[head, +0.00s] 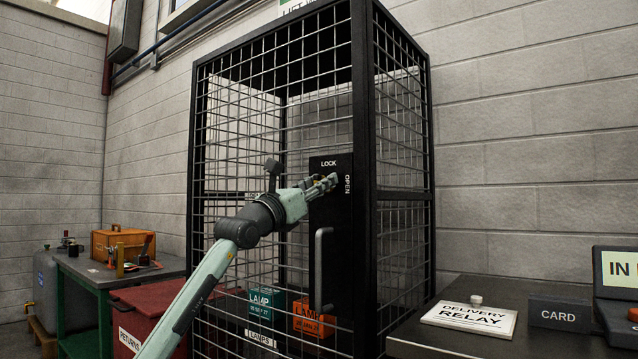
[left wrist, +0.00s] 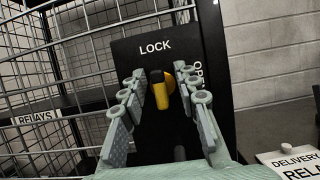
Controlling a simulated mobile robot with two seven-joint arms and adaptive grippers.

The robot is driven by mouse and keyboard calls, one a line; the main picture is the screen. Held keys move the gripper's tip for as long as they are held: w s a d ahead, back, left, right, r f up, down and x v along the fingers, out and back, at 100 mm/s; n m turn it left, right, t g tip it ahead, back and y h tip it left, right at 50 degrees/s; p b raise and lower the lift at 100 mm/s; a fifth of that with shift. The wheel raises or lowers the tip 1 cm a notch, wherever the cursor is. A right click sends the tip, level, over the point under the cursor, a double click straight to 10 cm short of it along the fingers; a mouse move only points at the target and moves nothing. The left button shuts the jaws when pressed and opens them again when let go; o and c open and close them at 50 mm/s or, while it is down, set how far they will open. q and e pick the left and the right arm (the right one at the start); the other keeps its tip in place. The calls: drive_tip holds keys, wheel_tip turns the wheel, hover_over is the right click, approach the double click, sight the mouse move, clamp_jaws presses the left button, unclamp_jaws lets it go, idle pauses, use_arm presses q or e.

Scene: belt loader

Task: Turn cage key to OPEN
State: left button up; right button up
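The black lock plate (head: 327,215) is on the front of the wire cage, with LOCK at its top and OPEN down its right side. The plate also shows in the left wrist view (left wrist: 140,64). There a yellow key (left wrist: 161,96) with a dark part stands upright below the word LOCK, in front of a round yellow piece. My left gripper (head: 325,182) is at the plate and hides the key in the head view. In the left wrist view my left gripper (left wrist: 157,88) is open, its fingers on either side of the key with gaps. My right gripper is out of view.
Teal (head: 265,303) and orange (head: 313,318) lamp boxes stand inside the cage. A red returns bin (head: 150,310) and green bench (head: 105,275) are at left. A dark counter (head: 470,345) is at right.

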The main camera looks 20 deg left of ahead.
use_arm(q)
clamp_jaws()
